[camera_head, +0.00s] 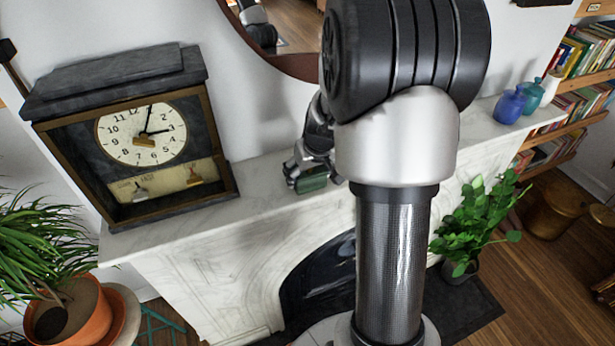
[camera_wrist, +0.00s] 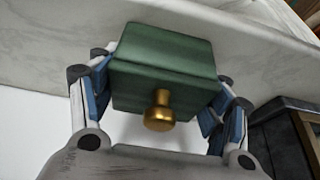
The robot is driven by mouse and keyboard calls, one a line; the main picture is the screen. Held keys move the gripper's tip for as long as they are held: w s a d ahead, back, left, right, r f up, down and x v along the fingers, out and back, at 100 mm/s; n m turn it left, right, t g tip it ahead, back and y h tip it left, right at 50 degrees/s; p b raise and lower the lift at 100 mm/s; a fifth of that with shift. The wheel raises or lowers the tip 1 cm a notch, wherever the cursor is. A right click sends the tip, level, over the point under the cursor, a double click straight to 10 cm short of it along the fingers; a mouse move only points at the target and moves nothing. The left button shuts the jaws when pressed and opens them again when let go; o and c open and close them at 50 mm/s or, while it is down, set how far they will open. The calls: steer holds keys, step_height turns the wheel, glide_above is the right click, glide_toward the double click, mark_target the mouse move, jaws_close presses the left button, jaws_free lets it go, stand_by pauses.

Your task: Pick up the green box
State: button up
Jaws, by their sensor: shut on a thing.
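The green box (camera_wrist: 168,62) has a small round brass knob (camera_wrist: 159,112) on the side facing the wrist camera. In the wrist view my gripper (camera_wrist: 163,95) has one finger on each side of the box, with blue pads against it, and is shut on it. In the head view the green box (camera_head: 311,183) shows small at the fingertips of my gripper (camera_head: 308,172), at the marble mantel. My arm hides part of the gripper there. I cannot tell whether the box touches the mantel or is just above it.
A dark mantel clock (camera_head: 140,135) stands on the white marble mantel (camera_head: 255,205) to the left. Blue vases (camera_head: 510,106) stand at its right end. A round mirror (camera_head: 285,60) hangs behind. Potted plants (camera_head: 68,312) stand below. The mantel between clock and gripper is clear.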

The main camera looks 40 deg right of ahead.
steer(key=c, duration=0.5)
